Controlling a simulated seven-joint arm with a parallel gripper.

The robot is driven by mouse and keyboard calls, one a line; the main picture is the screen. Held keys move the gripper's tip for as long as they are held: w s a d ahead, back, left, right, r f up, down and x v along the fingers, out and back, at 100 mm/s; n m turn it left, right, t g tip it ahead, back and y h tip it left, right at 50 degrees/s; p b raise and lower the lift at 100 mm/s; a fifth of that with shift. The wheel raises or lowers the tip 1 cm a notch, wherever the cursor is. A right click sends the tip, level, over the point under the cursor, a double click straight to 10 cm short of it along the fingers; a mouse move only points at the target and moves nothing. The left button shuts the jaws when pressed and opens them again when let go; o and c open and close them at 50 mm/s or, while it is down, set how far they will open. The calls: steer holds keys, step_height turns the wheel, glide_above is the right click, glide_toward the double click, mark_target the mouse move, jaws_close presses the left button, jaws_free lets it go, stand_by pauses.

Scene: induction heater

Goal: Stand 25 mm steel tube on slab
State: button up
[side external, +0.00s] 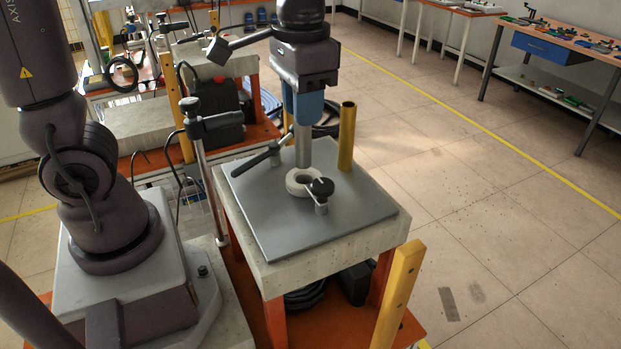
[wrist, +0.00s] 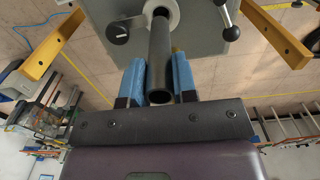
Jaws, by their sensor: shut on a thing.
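The grey steel tube (side external: 303,147) hangs upright below my gripper (side external: 303,112), which is shut on its upper part with blue fingers. In the wrist view the dark tube (wrist: 160,58) runs between the blue fingers of my gripper (wrist: 159,82). Its lower end overlaps a white ring (side external: 293,186) that lies on the grey plate (side external: 275,228) of the slab (side external: 330,248). The ring also shows in the wrist view (wrist: 173,22). The tube's end looks just over or behind the ring's hole; I cannot tell whether it touches anything.
A brass-coloured tube (side external: 347,137) stands upright on the plate's back right. A black knob (side external: 320,187) sits right beside the ring. A black-handled lever (side external: 258,160) is at left, near a clamp post (side external: 206,180). The plate's front and right are clear.

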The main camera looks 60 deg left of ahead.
steer(key=s+d+r, duration=0.5)
steer(key=r, duration=0.4)
steer(key=w+d+f, duration=0.3)
steer(key=w+f, duration=1)
steer(key=shift+d, duration=0.35)
steer(key=shift+w+f, duration=0.1)
steer(key=o, duration=0.9)
steer(key=shift+f, duration=0.1)
